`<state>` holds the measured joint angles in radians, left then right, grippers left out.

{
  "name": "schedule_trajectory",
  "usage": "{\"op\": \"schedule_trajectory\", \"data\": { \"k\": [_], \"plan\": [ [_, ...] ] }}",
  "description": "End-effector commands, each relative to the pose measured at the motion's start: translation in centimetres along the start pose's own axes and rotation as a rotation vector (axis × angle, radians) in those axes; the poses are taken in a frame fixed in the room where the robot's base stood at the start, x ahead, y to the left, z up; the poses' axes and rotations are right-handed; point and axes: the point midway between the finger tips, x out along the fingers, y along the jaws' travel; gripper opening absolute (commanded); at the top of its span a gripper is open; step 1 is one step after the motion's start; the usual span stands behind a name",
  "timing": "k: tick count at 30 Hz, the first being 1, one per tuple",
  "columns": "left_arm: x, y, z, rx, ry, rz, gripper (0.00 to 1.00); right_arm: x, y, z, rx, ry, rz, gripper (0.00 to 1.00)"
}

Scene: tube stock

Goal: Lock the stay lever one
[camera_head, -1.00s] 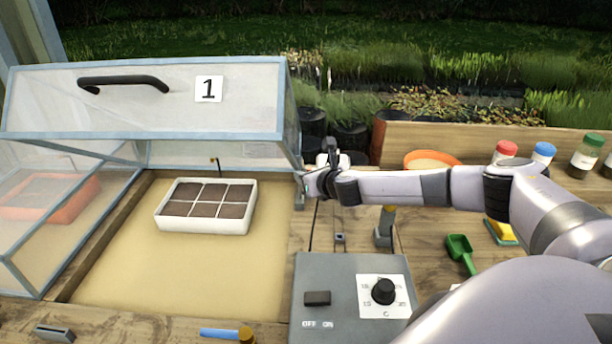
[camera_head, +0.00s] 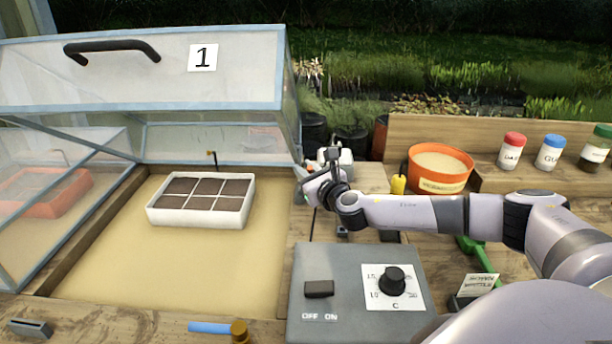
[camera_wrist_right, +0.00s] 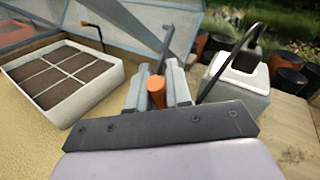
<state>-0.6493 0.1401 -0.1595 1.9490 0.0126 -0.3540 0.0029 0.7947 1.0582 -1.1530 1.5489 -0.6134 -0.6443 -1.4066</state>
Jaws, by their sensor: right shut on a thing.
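The cold frame's lid, marked 1 (camera_head: 245,75), stands raised in the head view. My right gripper (camera_head: 303,184) is at the frame's right side, just below the lid's right edge. In the right wrist view its fingers (camera_wrist_right: 157,92) are shut on a small orange-ended piece (camera_wrist_right: 157,90), which looks like the stay lever's grip. My left gripper is not in view.
A white tray with soil cells (camera_head: 199,219) sits on the sand inside the frame. A grey control box (camera_head: 345,322) stands in front of my right arm. A white canister (camera_wrist_right: 247,93) stands right of the gripper. An orange pot (camera_head: 440,172) and bottles are farther right.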

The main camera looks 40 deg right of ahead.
Motion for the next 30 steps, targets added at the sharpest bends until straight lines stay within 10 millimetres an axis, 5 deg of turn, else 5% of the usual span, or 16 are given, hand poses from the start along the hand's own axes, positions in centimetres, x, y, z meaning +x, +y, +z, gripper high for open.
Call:
{"op": "schedule_trajectory", "data": {
  "k": [6,7,9,20,30],
  "plan": [
    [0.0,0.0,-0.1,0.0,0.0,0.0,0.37,-0.1,0.1,-0.1,0.0,0.004,0.002,0.0],
    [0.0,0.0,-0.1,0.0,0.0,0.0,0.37,-0.1,0.0,-0.1,0.0,0.004,0.002,0.22],
    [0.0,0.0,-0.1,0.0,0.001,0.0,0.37,0.0,0.0,-0.1,0.0,0.004,0.002,0.4],
    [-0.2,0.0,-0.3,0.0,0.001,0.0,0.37,0.0,-0.1,0.1,0.004,0.01,0.002,0.4],
    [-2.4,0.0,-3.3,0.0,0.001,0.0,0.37,0.8,-0.7,0.7,0.083,0.141,0.035,0.4]
  ]
}}
